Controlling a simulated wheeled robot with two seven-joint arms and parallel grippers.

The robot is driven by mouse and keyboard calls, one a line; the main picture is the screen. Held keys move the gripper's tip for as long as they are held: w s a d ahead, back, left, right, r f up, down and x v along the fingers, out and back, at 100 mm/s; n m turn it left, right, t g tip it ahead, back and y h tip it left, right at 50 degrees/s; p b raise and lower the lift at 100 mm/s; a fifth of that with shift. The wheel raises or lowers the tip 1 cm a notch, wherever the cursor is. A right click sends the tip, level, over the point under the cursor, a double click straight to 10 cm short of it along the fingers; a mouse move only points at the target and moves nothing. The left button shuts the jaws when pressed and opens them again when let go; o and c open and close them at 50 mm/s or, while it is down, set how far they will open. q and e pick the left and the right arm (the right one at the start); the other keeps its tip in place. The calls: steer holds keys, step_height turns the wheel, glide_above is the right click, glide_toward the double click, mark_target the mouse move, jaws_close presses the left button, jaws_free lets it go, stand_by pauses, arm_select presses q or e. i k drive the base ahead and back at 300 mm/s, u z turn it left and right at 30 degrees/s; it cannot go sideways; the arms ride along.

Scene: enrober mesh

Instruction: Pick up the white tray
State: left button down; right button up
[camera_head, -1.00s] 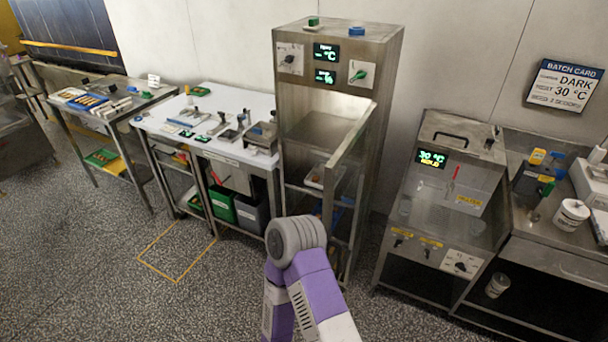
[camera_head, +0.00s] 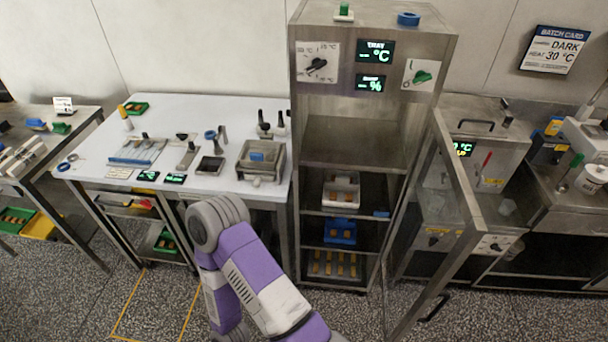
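A small white tray (camera_head: 341,204) sits on the upper inside shelf of the tall steel cabinet (camera_head: 303,110). Brown pieces show inside it. The cabinet front is open, so the tray is in plain sight. One of my purple and grey arms is bent in front of the cabinet's lower left, with its gripper out of the frame. Neither of my grippers is in view.
The cabinet's framed door (camera_head: 462,190) stands wide open to the right, its handle (camera_head: 433,307) low. A blue tray (camera_head: 340,232) and a tray of bars (camera_head: 321,264) lie below the white tray. A white-topped bench (camera_head: 190,115) stands left.

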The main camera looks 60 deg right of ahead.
mark_target(341, 188)
steer(key=i, duration=1.4)
steer(key=z, duration=1.95)
